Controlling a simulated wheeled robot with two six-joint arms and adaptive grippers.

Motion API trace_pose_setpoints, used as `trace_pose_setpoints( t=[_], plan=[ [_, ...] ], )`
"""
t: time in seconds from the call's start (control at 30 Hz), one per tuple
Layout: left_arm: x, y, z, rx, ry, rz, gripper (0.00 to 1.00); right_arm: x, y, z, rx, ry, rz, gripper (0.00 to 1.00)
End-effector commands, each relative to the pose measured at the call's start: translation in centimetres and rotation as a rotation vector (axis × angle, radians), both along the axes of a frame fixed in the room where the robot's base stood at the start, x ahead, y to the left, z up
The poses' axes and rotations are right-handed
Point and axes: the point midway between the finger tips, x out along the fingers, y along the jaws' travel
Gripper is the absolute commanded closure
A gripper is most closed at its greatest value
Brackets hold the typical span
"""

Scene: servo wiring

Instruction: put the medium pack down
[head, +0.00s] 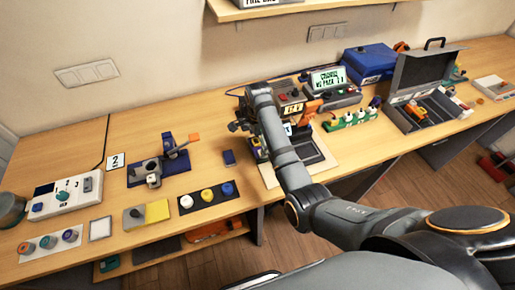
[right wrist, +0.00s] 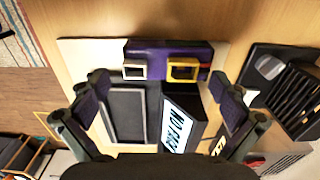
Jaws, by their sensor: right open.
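I cannot tell for sure which thing is the medium pack. My right gripper (head: 243,126) is over the cream mat in the middle of the table, partly hidden by its own arm. In the right wrist view my right gripper (right wrist: 162,98) is open, its fingers wide apart with nothing held between them. Below them are a dark grey tray (right wrist: 126,115), a dark box with a display reading "NO PACK" (right wrist: 180,128), and a purple block (right wrist: 155,55) with a white and a yellow frame. My left gripper is not in view.
The cream mat (head: 325,166) has devices close around the gripper. A green rack (head: 350,120) and an open grey case (head: 420,85) stand to the right. A blue stand (head: 165,170) and a white panel (head: 65,197) stand left. Bare table lies at the back left.

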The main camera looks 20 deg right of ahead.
Motion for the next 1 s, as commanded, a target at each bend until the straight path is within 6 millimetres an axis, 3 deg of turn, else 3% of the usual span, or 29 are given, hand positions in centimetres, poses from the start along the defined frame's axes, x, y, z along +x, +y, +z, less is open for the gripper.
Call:
trace_pose_setpoints(
  t=[0.27, 0.83, 1.0],
  plan=[
    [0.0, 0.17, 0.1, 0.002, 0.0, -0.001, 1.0, -0.04, -0.01, -0.79, 0.0, 0.0, 0.0, 0.0],
    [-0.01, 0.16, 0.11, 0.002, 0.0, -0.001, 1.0, 0.02, -0.03, -0.68, 0.0, -0.001, -0.001, 0.76],
    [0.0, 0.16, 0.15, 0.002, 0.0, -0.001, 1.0, 0.01, -0.03, -0.65, 0.0, -0.001, -0.001, 0.78]
  ],
)
